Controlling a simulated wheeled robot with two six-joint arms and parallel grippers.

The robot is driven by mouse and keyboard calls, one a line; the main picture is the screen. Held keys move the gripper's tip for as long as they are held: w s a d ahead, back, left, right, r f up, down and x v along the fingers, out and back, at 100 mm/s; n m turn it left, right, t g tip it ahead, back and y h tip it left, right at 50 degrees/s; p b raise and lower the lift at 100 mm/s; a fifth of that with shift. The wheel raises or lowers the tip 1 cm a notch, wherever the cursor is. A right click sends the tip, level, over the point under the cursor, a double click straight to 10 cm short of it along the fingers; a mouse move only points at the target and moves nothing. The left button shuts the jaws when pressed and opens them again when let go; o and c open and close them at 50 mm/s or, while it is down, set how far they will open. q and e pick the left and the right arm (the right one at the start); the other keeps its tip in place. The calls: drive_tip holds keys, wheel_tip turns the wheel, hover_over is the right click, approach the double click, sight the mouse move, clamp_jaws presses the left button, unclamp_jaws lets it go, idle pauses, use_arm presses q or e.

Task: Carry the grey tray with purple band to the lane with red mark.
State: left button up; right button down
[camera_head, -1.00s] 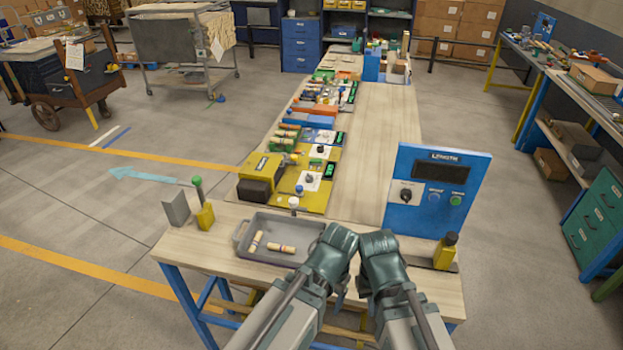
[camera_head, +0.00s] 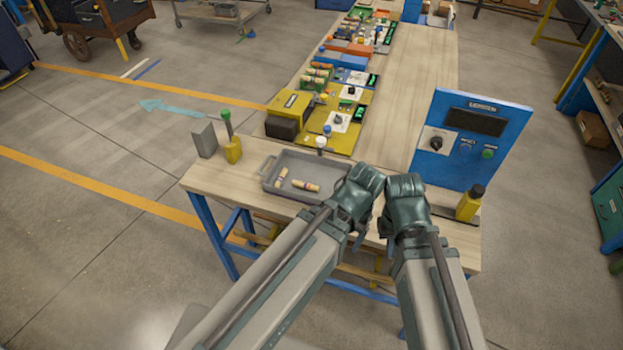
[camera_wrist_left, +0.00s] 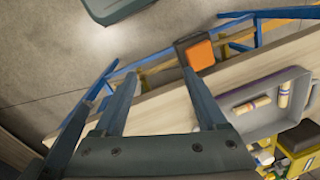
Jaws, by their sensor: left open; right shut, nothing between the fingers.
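A grey tray (camera_head: 318,165) sits on the near end of the wooden table, with two banded turned wood pieces (camera_head: 306,186) in it. The tray also shows at the right of the left wrist view (camera_wrist_left: 240,98). I cannot make out a red lane mark.
A yellow device (camera_head: 291,112) and several coloured stations line the table behind.

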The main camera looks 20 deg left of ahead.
idle(0.3)
use_arm(q)
drive_tip(key=shift+c, duration=0.7)
drive_tip(key=w+a, duration=0.2)
drive_tip(key=w, duration=0.1)
drive_tip(key=w+a+r+n+p, duration=0.1)
drive_tip(key=w+a, duration=0.2)
drive_tip(key=w, duration=0.1)
drive_tip(key=w+a+n+p, duration=0.1)
drive_tip(key=w+a, duration=0.1)
drive_tip(key=w, duration=0.2)
drive_tip(key=shift+a+r+h, duration=0.2)
drive_tip(key=shift+r+h, duration=0.1)
drive_tip(key=shift+r, duration=0.05)
drive_tip(key=c, duration=1)
drive_tip(key=shift+n+h, duration=0.3)
drive_tip(key=shift+n, duration=0.4)
drive_tip(key=w+a, duration=0.2)
drive_tip(key=a, duration=0.1)
drive_tip(key=w+a, duration=0.2)
drive_tip(key=w+a+r, duration=0.1)
drive_tip(key=w+a, duration=0.1)
drive_tip(key=a, duration=0.1)
drive_tip(key=shift+a+p, duration=0.3)
drive_tip(key=shift+p, duration=0.1)
clamp_jaws()
drive_tip(key=shift+a+f, duration=0.1)
drive_tip(key=shift+a, duration=0.1)
